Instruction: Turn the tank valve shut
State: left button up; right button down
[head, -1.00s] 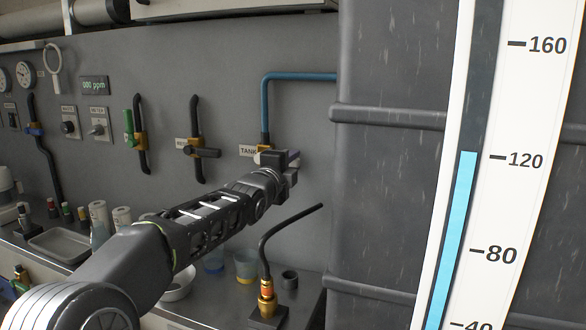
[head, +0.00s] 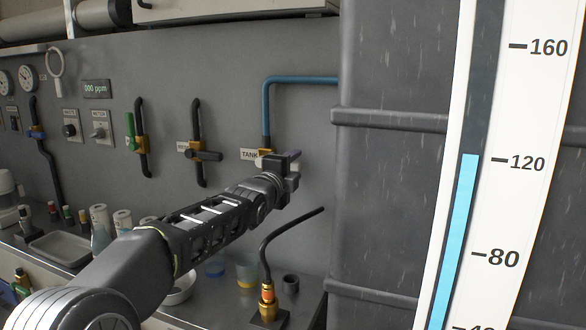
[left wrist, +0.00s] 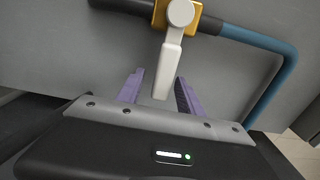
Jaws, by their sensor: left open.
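The tank valve shows in the left wrist view as a brass body (left wrist: 178,12) on the pipe with a pale lever handle (left wrist: 168,68). In the head view only part of its brass body (head: 265,152) shows, beside the TANK label (head: 249,155); my gripper hides the rest. My left gripper (head: 293,158) is at the valve. In the left wrist view its purple fingers (left wrist: 158,92) are open, one on each side of the lever's end, with a gap visible on both sides. My right gripper is not in view.
A blue pipe (head: 300,79) runs from the valve to the dark tank (head: 395,190) on the right. The tank's level gauge (head: 465,220) reads a little above 120. A black spout with a brass base (head: 267,298) stands on the bench below my arm. Other wall valves (head: 199,153) are to the left.

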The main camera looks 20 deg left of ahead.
pick_arm(q)
jog(key=shift+s, duration=0.1)
jog(key=shift+s, duration=0.25)
jog(key=shift+s+d+f+b, duration=0.1)
jog(key=shift+s+d+b, duration=0.05)
jog(key=shift+s+b, duration=0.8)
jog(key=s+p, duration=0.2)
jog(key=s, duration=0.3)
jog(key=shift+s+d, duration=0.1)
